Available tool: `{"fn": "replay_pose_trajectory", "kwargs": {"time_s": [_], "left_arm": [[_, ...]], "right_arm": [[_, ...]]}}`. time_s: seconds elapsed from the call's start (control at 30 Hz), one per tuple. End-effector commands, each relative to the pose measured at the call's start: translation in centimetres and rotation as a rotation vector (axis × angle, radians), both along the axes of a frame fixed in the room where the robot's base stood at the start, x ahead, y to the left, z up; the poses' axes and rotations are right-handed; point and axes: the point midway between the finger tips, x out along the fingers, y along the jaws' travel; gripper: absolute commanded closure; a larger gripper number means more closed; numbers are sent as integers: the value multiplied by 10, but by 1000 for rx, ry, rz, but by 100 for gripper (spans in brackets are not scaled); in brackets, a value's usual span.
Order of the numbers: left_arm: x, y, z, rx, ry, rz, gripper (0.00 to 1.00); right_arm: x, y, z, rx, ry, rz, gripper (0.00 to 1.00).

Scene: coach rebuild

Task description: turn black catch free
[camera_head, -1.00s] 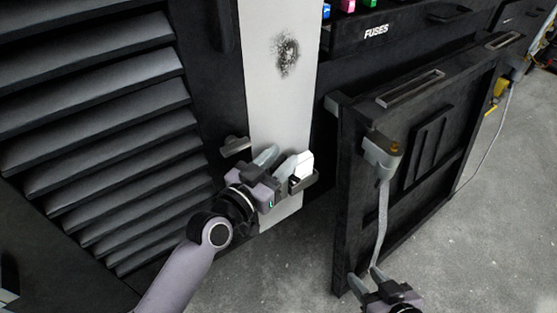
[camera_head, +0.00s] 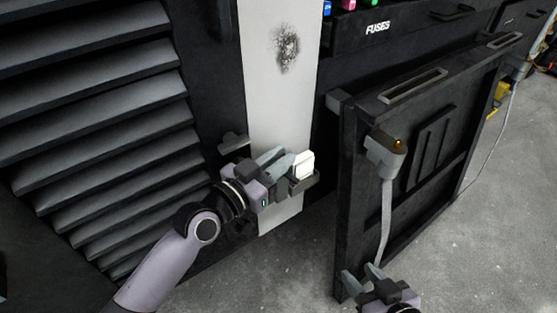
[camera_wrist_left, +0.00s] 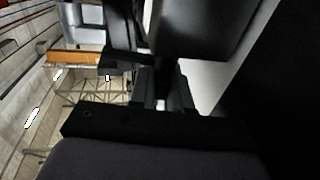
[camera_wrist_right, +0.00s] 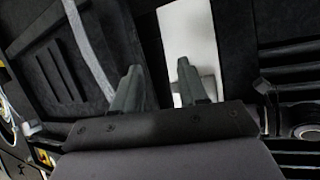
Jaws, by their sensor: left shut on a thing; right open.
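My left gripper (camera_head: 278,158) is at the lower part of the pale upright panel (camera_head: 278,110). Its fingers are close together, shut on what appears to be the black catch; the gripped part is mostly hidden by the fingers. In the left wrist view, dark parts (camera_wrist_left: 200,25) crowd the fingers. A white block (camera_head: 303,164) on a dark bracket sits just right of the fingertips. A grey-black bracket (camera_head: 233,141) shows at the panel's left edge. My right gripper (camera_head: 362,279) is open and empty, low in front of the dark door; its parted fingers (camera_wrist_right: 158,85) show in the right wrist view.
The dark door (camera_head: 430,140) stands open at right, with a grey fitting (camera_head: 386,153) and a hanging strap (camera_head: 385,220). The louvred panel (camera_head: 95,95) fills the left. The FUSES drawer (camera_head: 390,27) is above. The concrete floor (camera_head: 490,240) is clear.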

Motion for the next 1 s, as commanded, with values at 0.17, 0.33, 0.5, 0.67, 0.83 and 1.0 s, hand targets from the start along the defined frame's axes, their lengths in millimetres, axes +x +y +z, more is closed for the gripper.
{"fn": "replay_pose_trajectory", "kwargs": {"time_s": [0.17,0.33,0.5,0.67,0.83,1.0], "left_arm": [[0,0,0,1,1,1,62],[0,0,0,1,1,1,62],[-5,5,0,1,0,1,62],[-22,20,0,5,1,1,62],[-40,36,0,3,1,0,62],[-51,46,0,3,1,1,62]], "right_arm": [[0,-1,0,-1,1,-2,57],[0,-2,-2,-3,2,-3,57],[0,-2,-1,-3,5,-5,57],[0,-4,1,-4,7,-9,57],[-2,-8,-1,-8,17,-15,57],[-5,-11,-7,-12,33,-22,57]]}}
